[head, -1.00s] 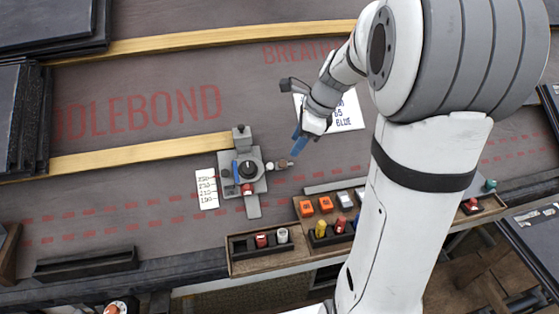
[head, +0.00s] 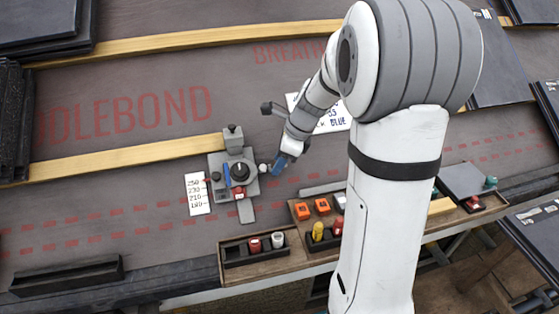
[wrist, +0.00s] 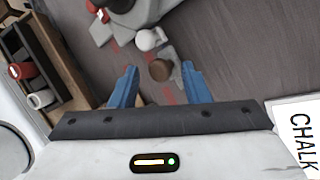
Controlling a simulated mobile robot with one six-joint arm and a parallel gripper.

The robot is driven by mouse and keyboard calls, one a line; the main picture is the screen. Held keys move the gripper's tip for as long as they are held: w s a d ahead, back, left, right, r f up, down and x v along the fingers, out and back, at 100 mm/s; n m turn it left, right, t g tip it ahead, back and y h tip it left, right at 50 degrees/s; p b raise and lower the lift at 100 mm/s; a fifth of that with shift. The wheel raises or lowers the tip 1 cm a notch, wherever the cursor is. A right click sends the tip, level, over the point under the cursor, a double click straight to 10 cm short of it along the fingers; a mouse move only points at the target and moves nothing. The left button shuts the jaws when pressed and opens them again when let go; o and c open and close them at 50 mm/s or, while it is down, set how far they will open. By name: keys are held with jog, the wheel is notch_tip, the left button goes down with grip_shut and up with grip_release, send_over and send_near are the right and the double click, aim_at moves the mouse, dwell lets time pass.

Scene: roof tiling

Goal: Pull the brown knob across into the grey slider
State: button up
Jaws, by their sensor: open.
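The brown knob (wrist: 160,70) shows in the wrist view between the two blue fingertips of my gripper (wrist: 159,77), which are open with a gap on each side. A pale round knob (wrist: 149,40) sits just beyond it. In the head view my gripper (head: 279,161) is at the right side of the grey slider fixture (head: 218,162) and hides the brown knob there. The pale knob also shows in the head view (head: 264,168). The fixture carries a black dial (head: 239,170), and a blue part and red part. I cannot tell which part of it is the slider itself.
A white number scale (head: 197,194) lies left of the fixture. A wooden batten (head: 130,158) meets it from the left. A wooden tray (head: 258,257) with coloured pieces lies in front. A white lettered card (head: 330,122) lies behind my gripper. The roof right of the fixture is fairly clear.

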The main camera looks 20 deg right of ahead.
jog(key=shift+c, duration=0.3)
grip_shut()
jog(key=shift+d, duration=0.15)
